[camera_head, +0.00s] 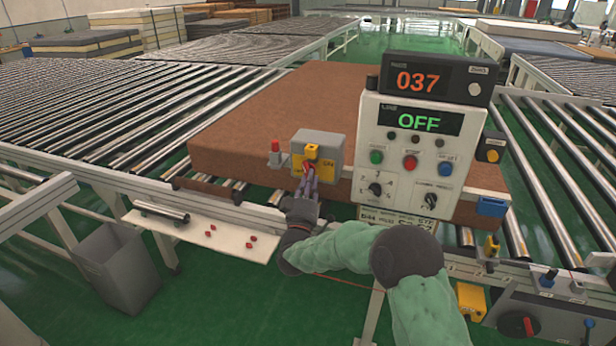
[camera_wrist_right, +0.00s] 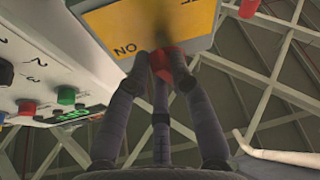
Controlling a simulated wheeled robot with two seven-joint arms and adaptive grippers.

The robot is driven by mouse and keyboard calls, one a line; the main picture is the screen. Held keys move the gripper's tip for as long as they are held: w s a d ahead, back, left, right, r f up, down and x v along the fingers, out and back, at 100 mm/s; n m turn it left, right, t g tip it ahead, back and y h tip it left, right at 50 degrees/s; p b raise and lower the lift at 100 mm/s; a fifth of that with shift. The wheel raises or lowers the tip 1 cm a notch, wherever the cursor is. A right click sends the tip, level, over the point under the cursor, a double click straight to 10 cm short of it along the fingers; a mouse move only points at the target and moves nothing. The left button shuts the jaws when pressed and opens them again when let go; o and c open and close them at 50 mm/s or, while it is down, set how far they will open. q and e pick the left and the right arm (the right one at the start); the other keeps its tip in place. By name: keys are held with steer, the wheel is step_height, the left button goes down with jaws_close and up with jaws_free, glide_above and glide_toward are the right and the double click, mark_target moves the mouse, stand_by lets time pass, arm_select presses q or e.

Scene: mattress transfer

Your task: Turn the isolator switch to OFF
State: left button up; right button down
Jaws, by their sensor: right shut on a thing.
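The isolator box (camera_head: 318,145) is grey with a yellow plate and stands at the front edge of the conveyor, left of the control panel. Its red switch handle (camera_head: 308,168) is on the yellow plate. My right gripper (camera_head: 308,184) reaches up to the box from below and its fingers are shut on the handle. My left gripper is not in view.
The control panel (camera_head: 418,150) stands close to the right of the box, its line display (camera_head: 420,121) reading OFF. A display (camera_head: 430,80) above reads 037. A brown mattress (camera_head: 270,110) lies behind the box. A white shelf (camera_head: 205,235) with small red pieces and a grey bin (camera_head: 115,268) are at left.

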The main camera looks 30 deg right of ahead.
mark_target(312, 167)
steer(key=r+n+y+p, duration=0.1)
steer(key=n+y+p, duration=0.1)
steer(key=n+p, duration=0.1)
steer(key=r+n+y+p, duration=0.1)
steer(key=n+p, duration=0.2)
steer(key=n, duration=0.3)
steer(key=d+r+n+y+p, duration=0.1)
steer(key=n+y+p, duration=0.1)
steer(key=n+p, duration=0.1)
steer(key=shift+s+n+t+y+p, duration=0.3)
steer(key=shift+s+n+t+p, duration=0.1)
steer(key=shift+n, duration=0.4)
steer(key=shift+w+r+n+g+y+p, duration=0.1)
steer(key=shift+n+g+y+p, duration=0.4)
steer(key=shift+n+p, duration=1.15)
steer(key=c, duration=1.2)
jaws_free()
steer(key=shift+o, duration=0.5)
steer(key=shift+a, duration=0.1)
steer(key=shift+f, duration=0.3)
